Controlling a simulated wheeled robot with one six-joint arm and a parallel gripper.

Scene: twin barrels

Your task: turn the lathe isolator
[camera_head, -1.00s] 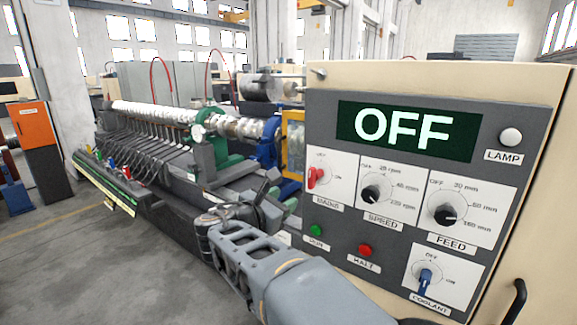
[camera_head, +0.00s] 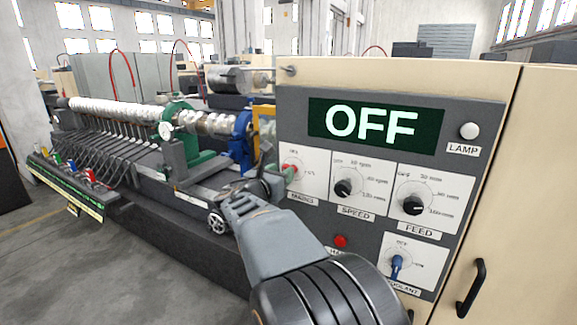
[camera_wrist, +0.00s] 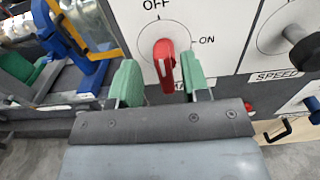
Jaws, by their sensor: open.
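The lathe isolator is the red knob labelled MAINS (camera_head: 289,168) on the grey control panel. In the wrist view the red knob (camera_wrist: 165,62) stands roughly upright, its dial marked OFF above and ON to the upper right. My gripper (camera_wrist: 162,80) is open, with one green fingertip on each side of the knob's lower part. A gap shows on the left; the right fingertip is close to the knob, and I cannot tell if it touches. In the head view my gripper (camera_head: 286,180) is at the MAINS dial and partly covers it. The display (camera_head: 373,121) reads OFF.
Right of the isolator are the SPEED knob (camera_head: 343,188) and FEED knob (camera_head: 413,206). Below are the red HALT button (camera_head: 341,241) and blue COOLANT knob (camera_head: 397,266). The lathe bed and spindle (camera_head: 110,108) extend left. Open floor lies at the lower left.

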